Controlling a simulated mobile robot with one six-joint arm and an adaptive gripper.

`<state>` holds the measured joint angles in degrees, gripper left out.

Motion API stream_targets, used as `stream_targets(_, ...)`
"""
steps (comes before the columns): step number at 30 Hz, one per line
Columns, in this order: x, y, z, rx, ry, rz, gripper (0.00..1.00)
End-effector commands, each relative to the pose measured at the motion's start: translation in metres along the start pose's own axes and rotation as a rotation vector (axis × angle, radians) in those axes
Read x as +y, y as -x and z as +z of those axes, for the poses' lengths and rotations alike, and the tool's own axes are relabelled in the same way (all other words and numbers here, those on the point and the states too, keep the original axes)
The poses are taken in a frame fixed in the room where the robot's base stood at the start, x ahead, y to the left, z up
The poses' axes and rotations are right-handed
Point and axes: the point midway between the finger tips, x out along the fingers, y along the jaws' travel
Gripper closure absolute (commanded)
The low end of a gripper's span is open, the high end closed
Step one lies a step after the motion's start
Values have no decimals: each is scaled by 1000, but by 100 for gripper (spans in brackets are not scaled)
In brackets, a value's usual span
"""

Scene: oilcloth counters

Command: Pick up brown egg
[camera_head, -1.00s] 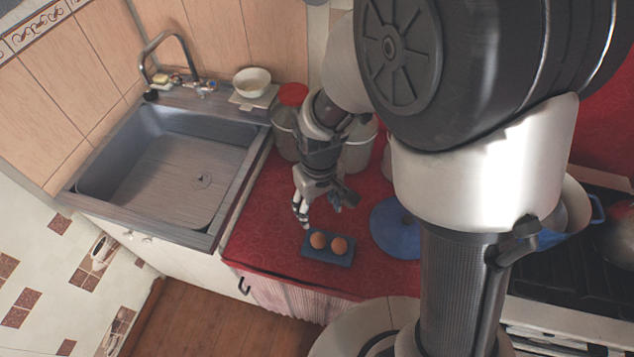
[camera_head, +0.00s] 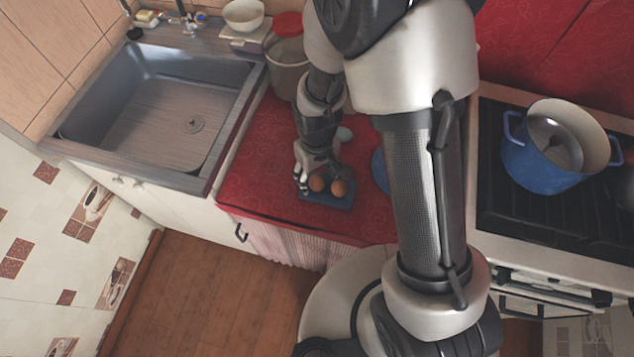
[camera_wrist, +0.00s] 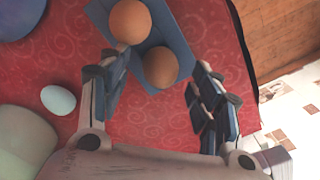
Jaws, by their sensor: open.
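Two brown eggs sit side by side in a small blue tray (camera_head: 328,204) on the red counter. In the head view the left brown egg (camera_head: 317,183) is partly behind my gripper (camera_head: 308,180), and the right brown egg (camera_head: 339,188) is beside it. In the wrist view, one brown egg (camera_wrist: 160,67) lies between the open fingers of my gripper (camera_wrist: 163,88). The other brown egg (camera_wrist: 130,22) is at the top, past the left finger. The fingers stand apart and hold nothing.
A pale blue egg (camera_wrist: 58,100) lies on the red cloth (camera_wrist: 200,25), left of my gripper in the wrist view. A sink (camera_head: 165,120) is at the left, and a jar with a red lid (camera_head: 288,25) stands behind. A blue pot (camera_head: 550,165) is on the stove (camera_head: 510,220).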

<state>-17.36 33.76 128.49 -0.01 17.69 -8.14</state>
Motion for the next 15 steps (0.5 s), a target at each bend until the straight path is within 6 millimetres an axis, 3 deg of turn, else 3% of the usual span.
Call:
stream_targets(1, 0, -14, 1, -4, 0, -1, 42)
stream_targets(4, 0, -24, 1, -3, 0, 0, 42)
stream_targets(11, 0, -24, 1, -2, 0, 0, 42)
stream_targets(15, 0, -23, 1, -2, 0, 0, 51)
